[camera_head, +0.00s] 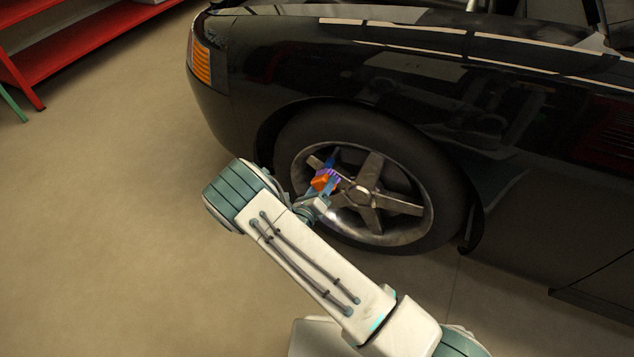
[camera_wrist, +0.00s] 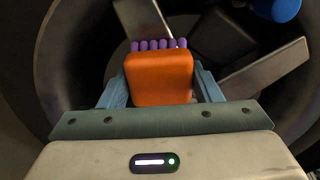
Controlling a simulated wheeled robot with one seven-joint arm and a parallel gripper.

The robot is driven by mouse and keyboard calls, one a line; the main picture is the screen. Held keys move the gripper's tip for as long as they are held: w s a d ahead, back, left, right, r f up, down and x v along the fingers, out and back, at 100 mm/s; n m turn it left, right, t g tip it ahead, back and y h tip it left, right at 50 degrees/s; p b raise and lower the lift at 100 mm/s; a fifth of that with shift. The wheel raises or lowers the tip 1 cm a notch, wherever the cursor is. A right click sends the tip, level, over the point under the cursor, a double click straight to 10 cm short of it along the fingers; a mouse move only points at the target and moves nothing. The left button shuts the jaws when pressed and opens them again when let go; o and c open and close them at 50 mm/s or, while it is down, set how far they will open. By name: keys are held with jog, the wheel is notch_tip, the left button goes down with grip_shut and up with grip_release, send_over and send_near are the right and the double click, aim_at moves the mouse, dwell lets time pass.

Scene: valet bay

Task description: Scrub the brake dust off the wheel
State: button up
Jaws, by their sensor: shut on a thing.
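The wheel (camera_head: 362,197) of a black car has several grey spokes with dull, darker patches and a black tyre. Its spokes also fill the back of the wrist view (camera_wrist: 268,68). My gripper (camera_head: 323,192) is in front of the spokes, left of the hub. It is shut on an orange brush (camera_head: 320,181), which sits between the blue fingers in the wrist view (camera_wrist: 160,78). Purple bristles (camera_wrist: 158,44) stick out of the brush's far side, towards the wheel. I cannot tell whether they touch a spoke.
A small blue part (camera_wrist: 286,9) shows at the wheel, top right of the wrist view. The black car body (camera_head: 400,75) arches over the tyre. A red shelf unit (camera_head: 85,42) stands at the upper left. The floor (camera_head: 120,200) left of the car is clear.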

jog(key=shift+s+d+f, duration=0.3)
jog(key=shift+d+f, duration=0.1)
jog(key=shift+d, duration=0.4)
jog(key=shift+s+d+f, duration=0.25)
jog(key=shift+d+f, duration=0.15)
jog(key=shift+d, duration=0.4)
jog(key=shift+s+d+f, duration=0.3)
jog(key=shift+d+f, duration=0.1)
jog(key=shift+d, duration=0.4)
jog(key=p+v, duration=0.1)
jog(key=v, duration=0.5)
jog(key=shift+p, duration=0.3)
jog(key=shift+s+a, duration=0.1)
jog(key=shift+s, duration=0.1)
jog(key=shift+v, duration=1.4)
jog(key=shift+w+r, duration=0.1)
